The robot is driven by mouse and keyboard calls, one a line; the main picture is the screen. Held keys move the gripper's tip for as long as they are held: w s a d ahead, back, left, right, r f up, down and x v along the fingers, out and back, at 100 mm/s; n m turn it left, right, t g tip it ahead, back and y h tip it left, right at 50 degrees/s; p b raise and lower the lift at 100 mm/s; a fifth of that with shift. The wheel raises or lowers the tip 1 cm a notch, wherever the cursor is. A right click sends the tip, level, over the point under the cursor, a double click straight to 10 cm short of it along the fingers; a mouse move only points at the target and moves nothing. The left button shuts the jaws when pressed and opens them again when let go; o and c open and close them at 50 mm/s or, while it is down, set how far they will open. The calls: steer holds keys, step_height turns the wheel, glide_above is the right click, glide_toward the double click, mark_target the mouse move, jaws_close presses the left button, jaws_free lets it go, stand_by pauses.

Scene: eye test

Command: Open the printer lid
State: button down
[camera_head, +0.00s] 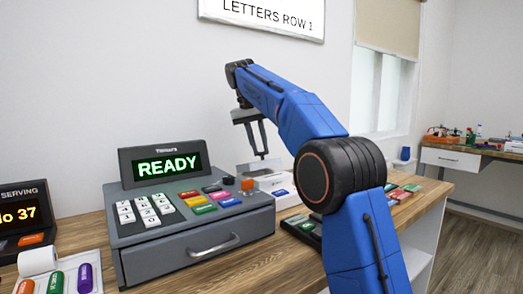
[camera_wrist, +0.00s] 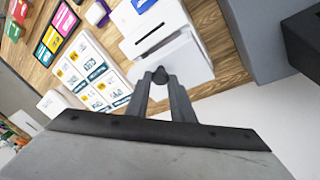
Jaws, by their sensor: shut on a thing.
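The printer is a small white box (camera_head: 274,182) behind the right end of the cash register; it also shows in the wrist view (camera_wrist: 148,42), with a dark slot across it. Its pale lid (camera_wrist: 186,64) lies on the side nearer my gripper. My gripper (camera_wrist: 160,78) has its two grey fingers closed around a small dark knob (camera_wrist: 160,71) at the lid. In the head view my gripper (camera_head: 261,154) points down at the printer's top. I cannot tell for sure how far the lid is raised.
The grey cash register (camera_head: 196,240) with a READY display (camera_head: 168,165) stands left of the printer. Coloured blocks (camera_head: 404,190) lie on the wooden counter (camera_head: 432,190) at right. In the wrist view, price-labelled white cards (camera_wrist: 90,72) lie left of the printer.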

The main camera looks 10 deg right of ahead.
steer(key=shift+w+a+r+g, duration=0.15)
steer(key=shift+w+g, duration=0.25)
steer(key=shift+w, duration=0.05)
steer(key=c, duration=1.6)
jaws_free()
steer(key=shift+o, duration=0.2)
steer(key=shift+s, duration=0.2)
